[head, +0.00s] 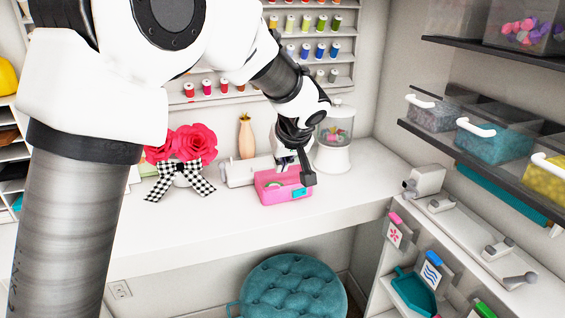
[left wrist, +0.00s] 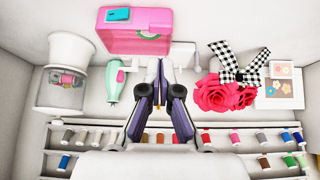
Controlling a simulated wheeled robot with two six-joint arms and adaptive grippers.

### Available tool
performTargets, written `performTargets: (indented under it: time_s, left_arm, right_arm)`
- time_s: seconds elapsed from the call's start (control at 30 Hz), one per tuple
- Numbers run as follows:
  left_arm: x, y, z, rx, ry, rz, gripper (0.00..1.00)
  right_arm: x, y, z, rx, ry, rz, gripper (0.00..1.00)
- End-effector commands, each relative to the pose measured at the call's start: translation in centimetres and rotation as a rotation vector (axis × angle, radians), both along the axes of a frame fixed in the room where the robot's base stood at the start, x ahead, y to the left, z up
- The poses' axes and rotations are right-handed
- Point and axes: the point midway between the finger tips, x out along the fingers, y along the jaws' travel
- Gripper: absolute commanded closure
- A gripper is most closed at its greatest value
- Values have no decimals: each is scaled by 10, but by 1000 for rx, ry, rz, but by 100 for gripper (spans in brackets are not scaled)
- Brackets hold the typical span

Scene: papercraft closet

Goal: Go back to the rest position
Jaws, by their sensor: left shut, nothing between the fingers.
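My left gripper (head: 306,174) hangs over the white desk (head: 180,225), in front of the pink box (head: 272,196) in the head view. In the left wrist view my left gripper (left wrist: 160,66) has its fingertips together with nothing between them. The pink box (left wrist: 130,43) with a teal latch lies beyond the tips in that view. I cannot tell whether the gripper touches the box. My right gripper is in neither view.
A vase of red flowers (head: 186,146) with a checkered bow stands left on the desk. A white-based jar (head: 334,155) stands close behind the gripper. Thread racks (head: 270,90) line the back wall. Shelves with bins (head: 494,143) are at right. A teal stool (head: 293,288) is below.

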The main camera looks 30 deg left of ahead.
Motion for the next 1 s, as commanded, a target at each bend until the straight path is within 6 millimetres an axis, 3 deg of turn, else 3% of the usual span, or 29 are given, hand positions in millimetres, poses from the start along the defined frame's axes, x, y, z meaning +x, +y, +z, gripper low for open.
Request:
performTargets:
  time_s: [0.1, 0.3, 0.37, 0.43, 0.47, 0.57, 0.67, 0.8, 0.9, 1.0]
  left_arm:
    - [-7, -8, 10, 1, -1, -1, 100]
    - [-9, -10, 13, -1, 2, 0, 100]
    - [-9, -10, 8, 0, 12, 0, 100]
    - [-9, -10, -12, -2, 48, 0, 100]
    - [-9, -9, -26, -2, 74, 0, 100]
    - [-19, -7, -94, -10, 208, 5, 100]
    - [-58, -7, -176, -34, 391, 24, 100]
    - [-132, -19, -281, -126, 606, 23, 100]
    - [-196, -34, -343, -220, 735, -19, 100]
    - [-263, -52, -390, -324, 827, -80, 100]
  right_arm:
    - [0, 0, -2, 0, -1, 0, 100]
    - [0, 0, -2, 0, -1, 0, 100]
    - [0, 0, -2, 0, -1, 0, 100]
    - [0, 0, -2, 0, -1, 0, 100]
    - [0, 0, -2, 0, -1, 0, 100]
    - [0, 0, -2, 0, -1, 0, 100]
    - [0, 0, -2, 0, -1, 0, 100]
    - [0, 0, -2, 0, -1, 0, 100]
    - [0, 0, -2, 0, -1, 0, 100]
    - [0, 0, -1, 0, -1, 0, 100]
